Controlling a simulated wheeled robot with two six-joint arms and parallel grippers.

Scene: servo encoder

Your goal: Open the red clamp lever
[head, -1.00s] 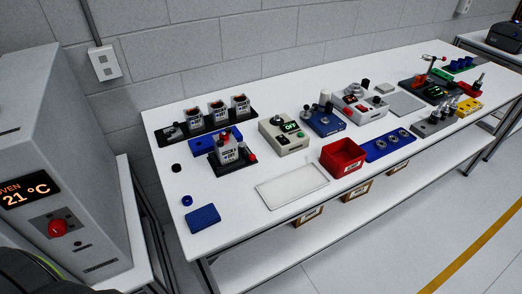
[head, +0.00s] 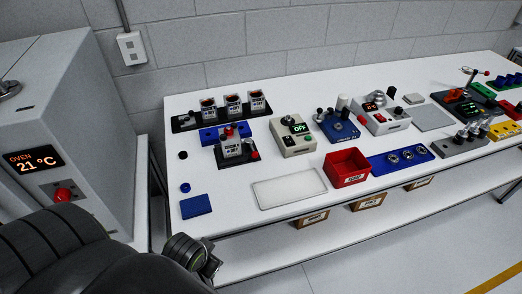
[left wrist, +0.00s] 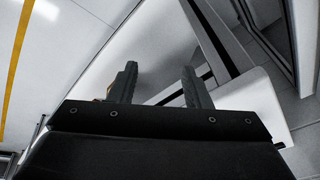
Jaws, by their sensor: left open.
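A black fixture (head: 229,161) stands on the left part of the white bench, holding a labelled block (head: 233,147). Red parts (head: 229,131) show on top of the block, and a red knob (head: 254,155) is at its right side. I cannot tell for sure which red part is the clamp lever. Another small red-tipped handle (head: 487,72) shows at the far right of the bench. My left arm comes in at the lower left, in front of the bench. My left gripper (left wrist: 160,86) shows open and empty in the left wrist view. My right gripper is out of view.
The white bench (head: 225,222) also bears a blue block (head: 195,205), a white tray (head: 290,187), a red bin (head: 346,173) and several devices. An oven (head: 100,120) stands close on the left. The bench's front left area is mostly clear.

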